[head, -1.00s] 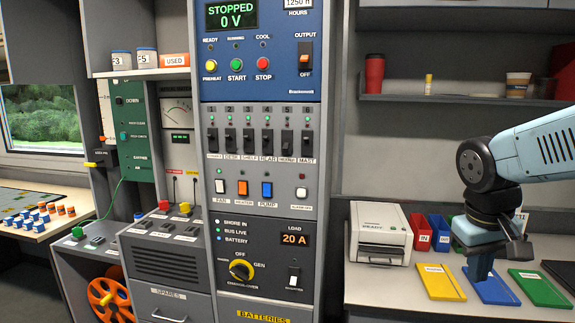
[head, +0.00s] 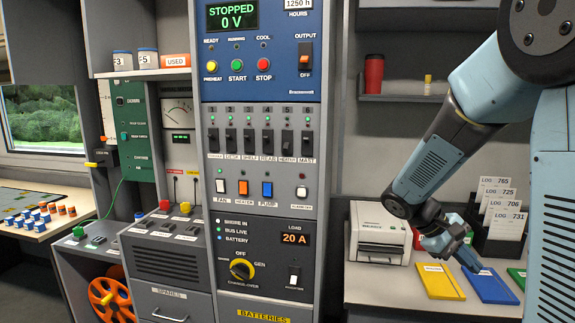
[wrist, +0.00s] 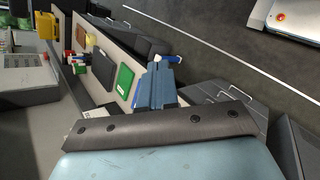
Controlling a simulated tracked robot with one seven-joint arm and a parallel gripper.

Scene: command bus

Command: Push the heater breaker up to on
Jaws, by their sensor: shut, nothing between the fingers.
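A row of several black breakers (head: 249,141) sits on the grey panel in the middle of the head view, with small labels under it. The fifth breaker (head: 287,142) carries a label that seems to read heater, but the print is too small to be sure. An orange rocker (head: 243,188) below the row is labelled HEATER. My gripper (head: 473,264) is shut and empty, low at the right by the blue folder, well away from the breakers. It also shows in the wrist view (wrist: 157,85).
A white printer (head: 380,232) stands on the right counter, with yellow (head: 440,281) and blue (head: 489,285) folders beside it. A log rack (head: 497,215) stands behind my arm. A shelf (head: 400,98) hangs above. The space before the breaker panel looks clear.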

